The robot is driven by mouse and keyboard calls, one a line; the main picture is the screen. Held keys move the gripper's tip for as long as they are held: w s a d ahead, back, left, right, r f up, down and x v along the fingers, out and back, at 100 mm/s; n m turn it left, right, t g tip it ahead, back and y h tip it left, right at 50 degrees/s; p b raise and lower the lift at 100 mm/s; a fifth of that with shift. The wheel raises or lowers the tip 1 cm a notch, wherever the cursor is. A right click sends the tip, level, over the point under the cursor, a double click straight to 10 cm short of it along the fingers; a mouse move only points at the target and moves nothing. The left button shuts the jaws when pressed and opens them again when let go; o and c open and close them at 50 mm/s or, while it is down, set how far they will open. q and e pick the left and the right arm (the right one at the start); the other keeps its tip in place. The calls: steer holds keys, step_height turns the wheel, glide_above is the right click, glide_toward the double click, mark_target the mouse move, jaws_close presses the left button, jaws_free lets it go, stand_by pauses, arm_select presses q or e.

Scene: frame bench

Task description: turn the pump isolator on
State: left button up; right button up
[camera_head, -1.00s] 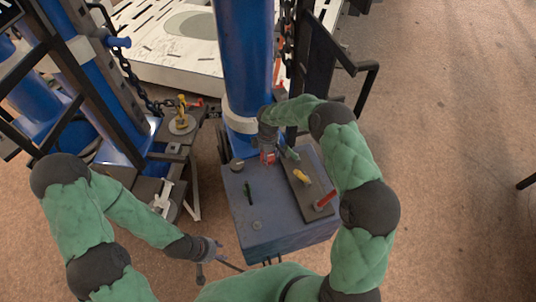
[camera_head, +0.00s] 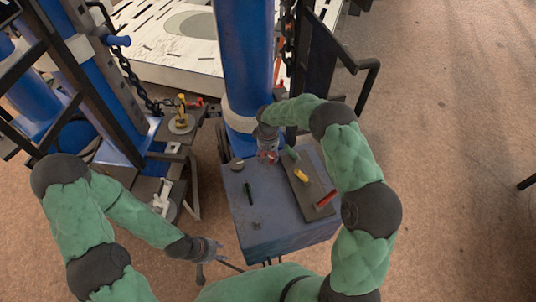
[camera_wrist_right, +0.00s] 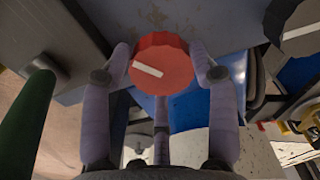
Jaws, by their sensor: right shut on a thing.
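A round red knob (camera_wrist_right: 162,66) with a white mark fills the middle of the right wrist view. The mark lies nearly crosswise there, sloping slightly down to the right. My right gripper (camera_wrist_right: 162,60) is shut on this knob, with its fingers around the rim. In the head view, my right gripper (camera_head: 267,156) is at the far left part of the blue-grey box top (camera_head: 275,215) and largely covers the knob. My left gripper (camera_head: 222,258) hangs empty near the box's front left side, its fingers spread. No label is readable.
A dark plate (camera_head: 311,196) on the box carries a green handle (camera_head: 291,153), a yellow handle (camera_head: 301,176) and a red handle (camera_head: 326,199). A blue column (camera_head: 245,60) rises behind. Open floor lies right.

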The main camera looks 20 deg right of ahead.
steer(key=m, duration=0.2)
steer(key=s+m, duration=0.1)
steer(key=shift+a+f+m, duration=0.1)
steer(key=shift+f+m, duration=0.2)
steer(key=shift+f, duration=0.05)
steer(key=shift+a+m+b, duration=0.15)
steer(key=shift+m+b, duration=0.25)
steer(key=shift+m, duration=1.4)
steer(key=o, duration=1.1)
steer(key=shift+w+r, duration=0.15)
steer(key=shift+w, duration=0.05)
steer(key=shift+w+r, duration=0.1)
steer(key=shift+r, duration=0.05)
steer(key=shift+w+r, duration=0.1)
steer(key=shift+r, duration=0.25)
step_height(320, 180, up, 11)
steer(key=shift+r, duration=0.1)
